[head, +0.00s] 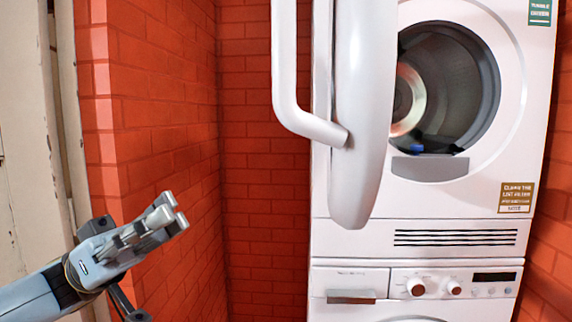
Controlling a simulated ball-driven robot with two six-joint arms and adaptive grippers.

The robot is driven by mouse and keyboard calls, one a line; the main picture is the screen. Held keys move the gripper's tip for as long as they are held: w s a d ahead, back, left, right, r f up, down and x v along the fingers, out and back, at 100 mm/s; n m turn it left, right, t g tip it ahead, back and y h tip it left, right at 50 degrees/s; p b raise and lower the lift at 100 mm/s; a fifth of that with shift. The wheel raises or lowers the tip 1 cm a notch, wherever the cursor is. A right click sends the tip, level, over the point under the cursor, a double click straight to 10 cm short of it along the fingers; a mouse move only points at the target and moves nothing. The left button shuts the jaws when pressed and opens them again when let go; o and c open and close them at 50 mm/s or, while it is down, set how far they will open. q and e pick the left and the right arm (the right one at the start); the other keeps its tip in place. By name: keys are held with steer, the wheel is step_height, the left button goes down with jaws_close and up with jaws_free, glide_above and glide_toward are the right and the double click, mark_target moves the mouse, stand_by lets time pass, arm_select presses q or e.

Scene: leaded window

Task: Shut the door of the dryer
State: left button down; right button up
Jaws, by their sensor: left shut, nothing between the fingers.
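The white dryer (365,245) stands on top of another white appliance, with its round drum opening (452,80) in plain sight. The dryer door (362,120) stands wide open, seen nearly edge-on at the left of the opening. Its white tubular handle (286,70) sticks out to the left of the door. My left gripper (176,213) is shut and empty at the lower left, well apart from the door and handle. My right gripper is not in view.
The lower appliance (345,279) has a drawer and knobs. Red brick walls (258,180) stand behind and at left, and a pale worn panel (25,150) is at the far left. Something dark with a blue spot (417,149) lies in the drum. Free room lies between my left gripper and the door.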

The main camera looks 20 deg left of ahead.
arm_select(q)
steer(key=r+m+g, duration=0.1)
steer(key=r, duration=0.1)
steer(key=p, duration=0.2)
glide_toward(284, 120)
steer(key=shift+y, duration=0.3)
steer(key=d+r, duration=0.1)
steer(key=w+d+r+p, duration=0.1)
steer(key=d, duration=0.1)
steer(key=d+r, duration=0.1)
steer(key=r, duration=0.1)
steer(key=shift+w+d, duration=0.3)
steer(key=shift+d, duration=0.05)
steer(key=shift+d+p, duration=0.3)
steer(key=shift+d, duration=0.05)
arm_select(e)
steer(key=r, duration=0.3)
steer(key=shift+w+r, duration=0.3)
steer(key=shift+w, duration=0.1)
